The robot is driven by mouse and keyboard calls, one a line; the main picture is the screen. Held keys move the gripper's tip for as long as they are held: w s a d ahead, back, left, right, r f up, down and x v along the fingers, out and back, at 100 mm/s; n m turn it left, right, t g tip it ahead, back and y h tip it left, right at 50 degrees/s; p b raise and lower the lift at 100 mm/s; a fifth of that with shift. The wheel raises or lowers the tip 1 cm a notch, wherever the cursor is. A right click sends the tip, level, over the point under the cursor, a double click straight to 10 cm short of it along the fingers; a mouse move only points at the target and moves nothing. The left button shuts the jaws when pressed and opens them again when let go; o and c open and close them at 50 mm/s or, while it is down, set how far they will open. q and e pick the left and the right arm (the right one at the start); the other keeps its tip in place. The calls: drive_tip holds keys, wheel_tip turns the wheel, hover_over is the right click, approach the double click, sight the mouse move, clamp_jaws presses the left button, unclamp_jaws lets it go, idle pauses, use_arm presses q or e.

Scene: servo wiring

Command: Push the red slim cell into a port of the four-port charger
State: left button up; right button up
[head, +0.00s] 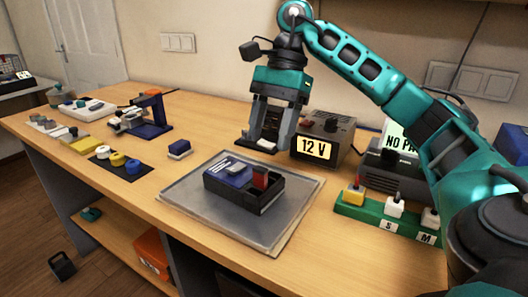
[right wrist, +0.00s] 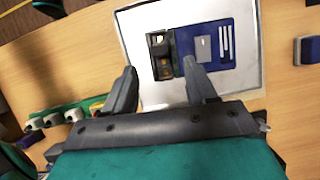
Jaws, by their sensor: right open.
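A black charger box with a blue panel (head: 228,174) sits on the grey mat. A red block (head: 260,179), which looks like the slim cell, stands upright in its black part; how deep it sits I cannot tell. In the right wrist view the charger's blue panel (right wrist: 208,44) and its black part with openings (right wrist: 162,56) show from above; I cannot pick out the red cell there. My right gripper (head: 268,147) is open above and behind the charger; its spread fingers (right wrist: 159,68) show nothing clearly held. My left gripper is not in view.
A grey box marked 12 V (head: 318,137) stands behind the mat (head: 190,193). A green rack (head: 380,214) with yellow and white pieces is at right. A small blue block (head: 179,149) and a dark strip of spools (head: 113,162) lie left. The wood between is clear.

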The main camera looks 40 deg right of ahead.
use_arm(q)
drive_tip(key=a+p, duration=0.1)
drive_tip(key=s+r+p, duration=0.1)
drive_tip(key=p, duration=0.1)
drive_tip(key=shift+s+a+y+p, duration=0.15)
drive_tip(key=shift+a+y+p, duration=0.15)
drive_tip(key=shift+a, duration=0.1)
use_arm(e)
drive_tip(key=v, duration=0.6)
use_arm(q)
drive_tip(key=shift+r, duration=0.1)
